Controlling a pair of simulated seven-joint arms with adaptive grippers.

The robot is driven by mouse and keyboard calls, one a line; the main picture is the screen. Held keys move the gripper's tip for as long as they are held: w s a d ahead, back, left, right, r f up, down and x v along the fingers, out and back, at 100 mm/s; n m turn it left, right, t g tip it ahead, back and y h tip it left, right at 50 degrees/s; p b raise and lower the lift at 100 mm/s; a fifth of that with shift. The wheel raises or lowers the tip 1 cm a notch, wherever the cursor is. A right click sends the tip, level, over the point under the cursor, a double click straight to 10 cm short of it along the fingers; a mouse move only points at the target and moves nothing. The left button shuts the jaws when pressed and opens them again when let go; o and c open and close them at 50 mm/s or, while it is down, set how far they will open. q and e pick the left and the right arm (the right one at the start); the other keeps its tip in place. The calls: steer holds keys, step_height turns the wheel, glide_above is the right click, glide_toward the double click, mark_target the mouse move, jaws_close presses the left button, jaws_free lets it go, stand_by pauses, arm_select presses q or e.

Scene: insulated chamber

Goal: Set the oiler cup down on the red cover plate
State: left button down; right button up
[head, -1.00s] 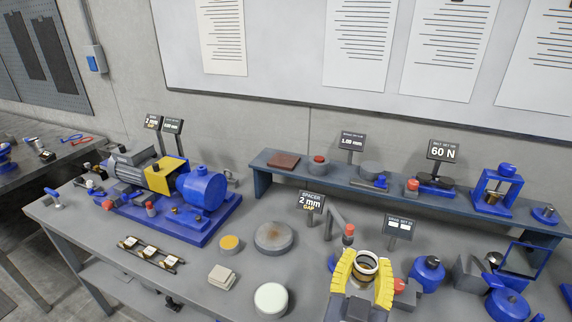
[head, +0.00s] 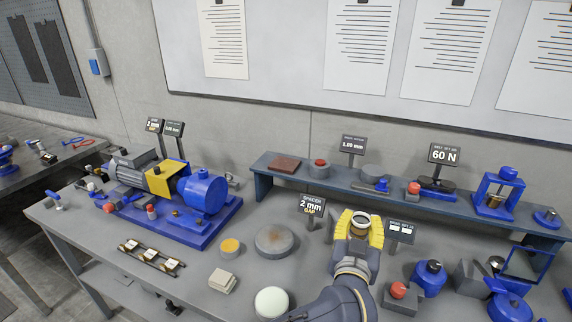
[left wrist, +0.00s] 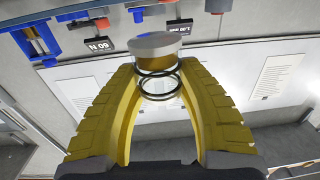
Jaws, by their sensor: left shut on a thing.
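My left gripper (head: 360,230) has yellow padded fingers and is shut on the oiler cup (head: 361,221), in the air over the middle of the bench. In the left wrist view the oiler cup (left wrist: 157,72) shows a pale round end, a brass-coloured band and dark rings around a clear body between the fingertips. The red cover plate (head: 284,163) is a flat dark-red square on the left end of the raised shelf, farther back and left of the gripper. Nothing lies on it. My right gripper is not in view.
The blue raised shelf (head: 262,179) also carries a red-topped grey part (head: 319,168) just right of the plate. The spacer sign (head: 312,203) stands left of my gripper and another sign (head: 400,228) right of it. A blue pump-motor unit (head: 203,192) fills the bench's left.

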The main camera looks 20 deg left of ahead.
arm_select(q)
steer(key=w+a+r+n+y, duration=0.15)
steer(key=w+a, duration=0.35)
steer(key=w, duration=0.6)
steer(key=w+a+r+n+y, duration=0.1)
steer(key=w+a+r+y, duration=0.1)
steer(key=w+a+r, duration=0.8)
steer(key=w+a+r+n+y, duration=0.25)
steer(key=w+a+r, duration=0.45)
steer(key=w+a, duration=0.45)
steer(key=shift+m+g, duration=0.3)
steer(key=shift+m, duration=0.2)
steer(key=f, duration=1.2)
steer(key=s+f, duration=0.1)
steer(key=f, duration=0.6)
steer(key=shift+a, duration=0.3)
steer(key=c, duration=0.9)
jaws_free()
steer(key=shift+f, duration=0.1)
